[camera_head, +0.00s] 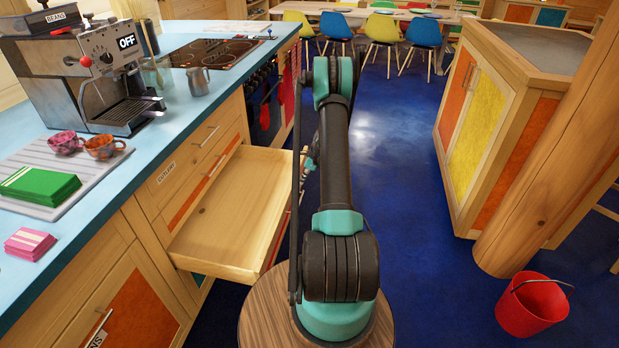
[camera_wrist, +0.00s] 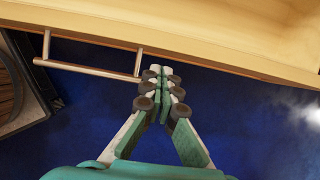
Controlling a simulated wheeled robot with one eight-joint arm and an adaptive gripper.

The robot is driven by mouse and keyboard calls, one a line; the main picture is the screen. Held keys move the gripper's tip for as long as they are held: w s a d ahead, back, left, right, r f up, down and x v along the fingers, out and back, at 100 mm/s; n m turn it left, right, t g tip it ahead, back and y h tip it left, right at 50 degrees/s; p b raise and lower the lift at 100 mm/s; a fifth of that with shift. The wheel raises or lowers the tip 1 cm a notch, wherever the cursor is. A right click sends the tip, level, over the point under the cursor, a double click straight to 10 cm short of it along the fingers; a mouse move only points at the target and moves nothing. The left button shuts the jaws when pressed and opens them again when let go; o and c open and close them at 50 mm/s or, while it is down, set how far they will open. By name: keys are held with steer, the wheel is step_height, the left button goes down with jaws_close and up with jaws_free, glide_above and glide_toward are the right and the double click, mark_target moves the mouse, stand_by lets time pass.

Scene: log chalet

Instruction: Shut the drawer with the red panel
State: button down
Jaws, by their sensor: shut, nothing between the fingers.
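The open drawer (camera_head: 232,208) is pulled far out of the left counter and its pale wooden box is empty.
Above the open drawer, a closed drawer front with an orange-red panel (camera_head: 186,208) shows in the counter. A coffee machine (camera_head: 85,75) and cups stand on the blue worktop (camera_head: 95,215). A red bucket (camera_head: 532,303) and a wooden post (camera_head: 560,150) stand right. Blue floor is clear between.

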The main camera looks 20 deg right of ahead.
steer(key=shift+w+a, duration=0.45)
steer(key=shift+a, duration=0.15)
